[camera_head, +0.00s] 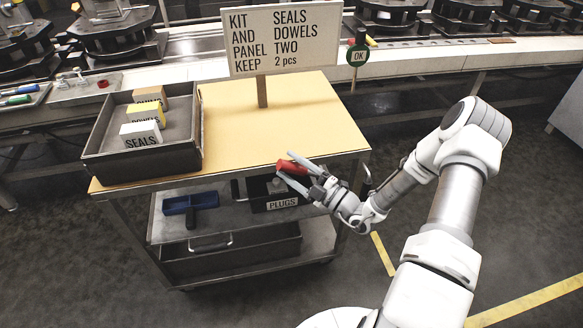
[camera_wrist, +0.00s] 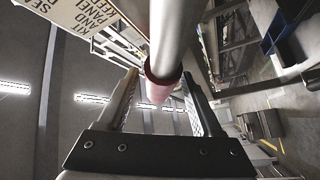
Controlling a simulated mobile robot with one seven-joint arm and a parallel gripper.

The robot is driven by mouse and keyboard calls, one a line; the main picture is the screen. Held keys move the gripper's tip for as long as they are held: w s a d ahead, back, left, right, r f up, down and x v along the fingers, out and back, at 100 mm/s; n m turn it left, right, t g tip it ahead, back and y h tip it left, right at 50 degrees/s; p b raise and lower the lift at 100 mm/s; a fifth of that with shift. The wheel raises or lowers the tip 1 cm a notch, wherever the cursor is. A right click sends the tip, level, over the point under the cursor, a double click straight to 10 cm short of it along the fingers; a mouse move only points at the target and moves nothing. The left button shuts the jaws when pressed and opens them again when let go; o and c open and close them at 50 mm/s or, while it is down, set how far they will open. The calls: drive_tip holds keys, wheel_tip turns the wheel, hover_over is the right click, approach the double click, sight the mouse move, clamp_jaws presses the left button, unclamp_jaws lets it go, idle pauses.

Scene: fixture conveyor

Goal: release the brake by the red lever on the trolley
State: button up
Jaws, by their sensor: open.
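The trolley (camera_head: 240,125) has a tan top and grey lower shelves. The red lever (camera_head: 291,167) stands out at its front right, just below the top's edge. My gripper (camera_head: 285,163) is at the lever, with its fingers on either side of the red part. In the wrist view the open fingers (camera_wrist: 160,80) straddle the red end (camera_wrist: 160,85) of a grey bar, with gaps on both sides. The lever's mounting is not clear in the head view.
A dark tray (camera_head: 190,165) with labelled boxes and a sign (camera_head: 285,38) stand on the trolley top. A PLUGS bin (camera_head: 283,204) and a blue item (camera_head: 190,202) sit on the shelf below. A conveyor (camera_head: 430,61) runs behind. Floor to the right is mostly clear.

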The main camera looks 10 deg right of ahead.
clamp_jaws()
idle(1.4)
